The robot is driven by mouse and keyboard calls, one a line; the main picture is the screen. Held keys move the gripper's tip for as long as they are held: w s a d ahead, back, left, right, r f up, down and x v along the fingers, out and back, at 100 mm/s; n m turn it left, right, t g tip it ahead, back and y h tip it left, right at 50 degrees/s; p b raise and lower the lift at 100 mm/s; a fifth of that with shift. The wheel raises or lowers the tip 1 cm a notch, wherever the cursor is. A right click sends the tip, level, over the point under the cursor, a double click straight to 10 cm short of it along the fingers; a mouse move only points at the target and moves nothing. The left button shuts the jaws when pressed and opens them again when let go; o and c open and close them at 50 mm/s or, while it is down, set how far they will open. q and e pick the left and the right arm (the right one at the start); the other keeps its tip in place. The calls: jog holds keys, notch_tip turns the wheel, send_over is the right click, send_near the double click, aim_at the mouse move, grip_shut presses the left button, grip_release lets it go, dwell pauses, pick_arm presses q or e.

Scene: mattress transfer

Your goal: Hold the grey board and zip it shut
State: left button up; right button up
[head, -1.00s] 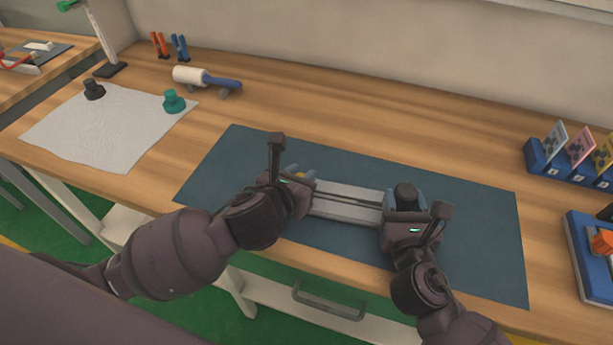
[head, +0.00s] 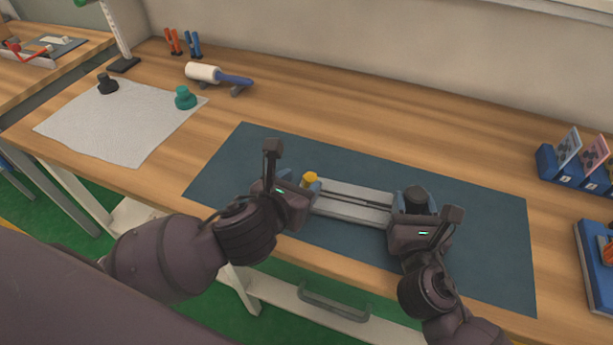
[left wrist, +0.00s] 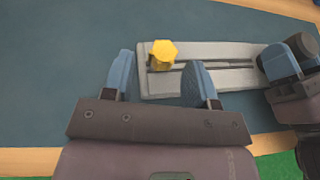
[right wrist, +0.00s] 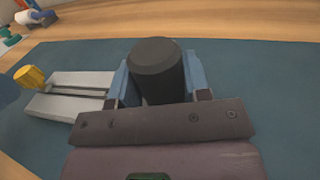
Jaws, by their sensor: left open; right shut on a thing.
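The grey board (head: 350,203) lies flat on the blue mat, with a dark slot along its length. A yellow hex knob (head: 310,179) stands at the board's left end; it also shows in the left wrist view (left wrist: 162,54). My left gripper (head: 293,190) is open, its blue fingers just short of the knob, one toward each side of it in the left wrist view. My right gripper (head: 415,206) is shut on a black cylinder (right wrist: 156,70) at the board's right end. The cylinder's lower part is hidden by the fingers.
The blue mat (head: 240,160) has free room behind the board. A white cloth (head: 120,122) with a black and a green knob lies at left. A roller (head: 205,73) is at the back. Blue card holders (head: 560,172) stand at right.

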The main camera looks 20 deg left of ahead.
pick_arm(q)
jog(key=shift+v, duration=1.65)
pick_arm(e)
jog(key=o, duration=1.2)
